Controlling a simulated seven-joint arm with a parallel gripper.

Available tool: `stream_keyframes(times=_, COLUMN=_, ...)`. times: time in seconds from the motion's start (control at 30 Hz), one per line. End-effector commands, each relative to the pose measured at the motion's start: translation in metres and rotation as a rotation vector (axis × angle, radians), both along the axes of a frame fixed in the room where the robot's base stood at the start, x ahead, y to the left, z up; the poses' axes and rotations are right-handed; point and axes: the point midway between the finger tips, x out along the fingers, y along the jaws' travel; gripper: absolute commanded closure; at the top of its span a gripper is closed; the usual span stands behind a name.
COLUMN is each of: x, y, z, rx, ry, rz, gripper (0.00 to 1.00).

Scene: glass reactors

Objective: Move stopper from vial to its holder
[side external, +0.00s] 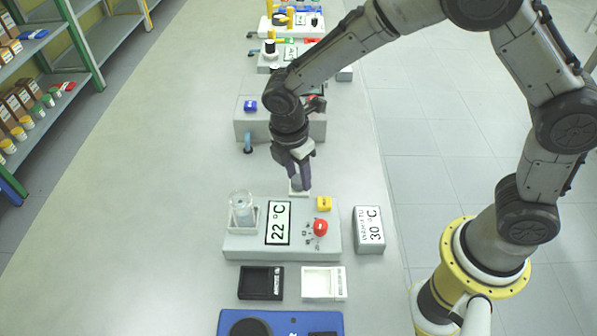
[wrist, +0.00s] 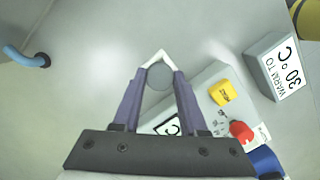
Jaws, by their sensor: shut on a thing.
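My gripper (side external: 301,180) points down behind the white reactor base (side external: 237,249), its fingers closed. In the wrist view my gripper (wrist: 160,84) holds the stopper (wrist: 160,74), a round dark grey piece, between its fingertips. A small white square holder (side external: 299,191) shows under the fingertips; its pale corner (wrist: 161,55) shows just beyond the stopper. I cannot tell whether the stopper touches it. The glass vial (side external: 242,211) stands upright at the left of the base, clear and apart from my gripper.
The base carries a "22 °C" display (side external: 279,223), a yellow button (side external: 324,204) and a red knob (side external: 320,227). A "30 °C" block (side external: 369,231) stands to the right. Black (side external: 261,283) and white (side external: 323,283) trays lie in front. A grey unit (side external: 252,128) stands behind. The bench at left is clear.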

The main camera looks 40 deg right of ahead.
Motion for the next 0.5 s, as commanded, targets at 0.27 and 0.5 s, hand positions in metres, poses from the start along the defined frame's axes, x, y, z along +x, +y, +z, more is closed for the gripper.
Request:
stream_keyframes(times=0.27, x=-0.0001, y=-0.0001, z=-0.0038, rx=-0.001, ry=0.001, rz=0.0, gripper=1.0)
stream_keyframes(times=0.5, x=-0.0002, y=-0.0001, z=-0.0037, rx=0.0, ry=0.001, rz=0.0, gripper=0.53)
